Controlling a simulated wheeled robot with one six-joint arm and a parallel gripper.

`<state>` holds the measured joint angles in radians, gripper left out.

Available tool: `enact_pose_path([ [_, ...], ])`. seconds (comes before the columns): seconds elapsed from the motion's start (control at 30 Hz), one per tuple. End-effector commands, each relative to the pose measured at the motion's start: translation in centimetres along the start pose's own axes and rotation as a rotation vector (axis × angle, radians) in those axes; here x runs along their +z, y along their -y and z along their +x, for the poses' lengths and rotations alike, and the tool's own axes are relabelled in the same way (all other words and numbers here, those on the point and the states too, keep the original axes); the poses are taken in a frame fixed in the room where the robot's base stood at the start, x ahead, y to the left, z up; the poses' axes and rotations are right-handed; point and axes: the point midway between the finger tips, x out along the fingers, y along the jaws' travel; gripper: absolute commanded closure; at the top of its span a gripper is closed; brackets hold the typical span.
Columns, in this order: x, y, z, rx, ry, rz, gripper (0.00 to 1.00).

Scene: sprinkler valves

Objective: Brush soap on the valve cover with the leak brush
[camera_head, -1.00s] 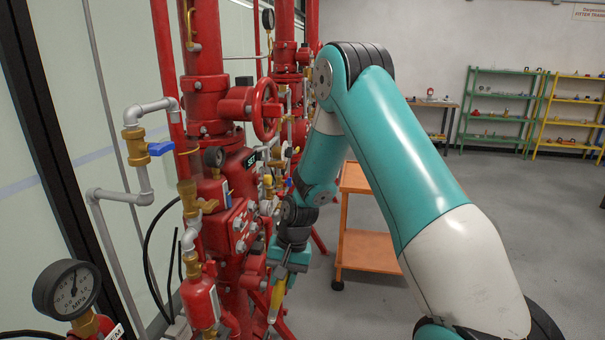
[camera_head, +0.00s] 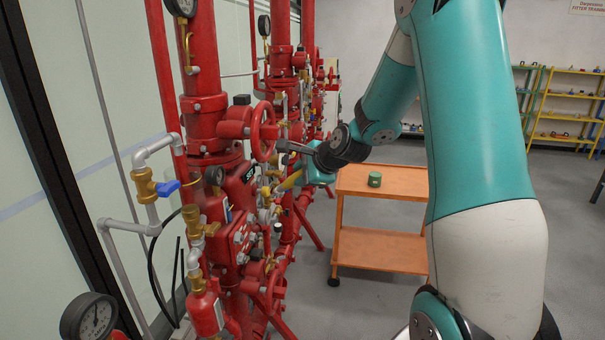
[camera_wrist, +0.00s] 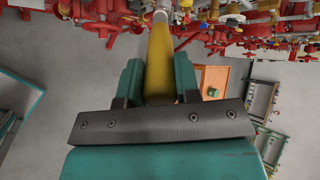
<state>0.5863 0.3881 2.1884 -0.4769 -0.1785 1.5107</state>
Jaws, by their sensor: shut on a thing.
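My gripper (camera_head: 308,174) is shut on the leak brush (camera_head: 290,182), which has a yellow handle. The brush points left and slightly down toward the red valve assembly. In the wrist view the yellow brush (camera_wrist: 160,55) lies between the two teal fingers (camera_wrist: 158,84), its pale tip at the top of the picture. The nearest red valve (camera_head: 238,190) stands to the left with a bolted cover (camera_head: 242,238) on its body. In the head view the brush tip overlaps the valve fittings, and I cannot tell whether it touches anything.
An orange cart (camera_head: 385,183) stands right of the valves with a small green tin (camera_head: 375,179) on top. A red handwheel (camera_head: 263,131), gauges and brass fittings jut out close to my gripper. Shelves (camera_head: 565,110) stand at the back right. The grey floor is open.

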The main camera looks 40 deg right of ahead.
Motion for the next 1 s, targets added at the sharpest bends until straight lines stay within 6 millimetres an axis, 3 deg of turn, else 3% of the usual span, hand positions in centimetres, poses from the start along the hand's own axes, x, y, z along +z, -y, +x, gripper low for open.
enact_pose_path([
  [0.2,0.1,-0.1,-0.1,-0.001,0.004,-0.079,0.94],
  [1.0,1.9,-2.3,5.6,0.001,0.005,-0.076,0.94],
])
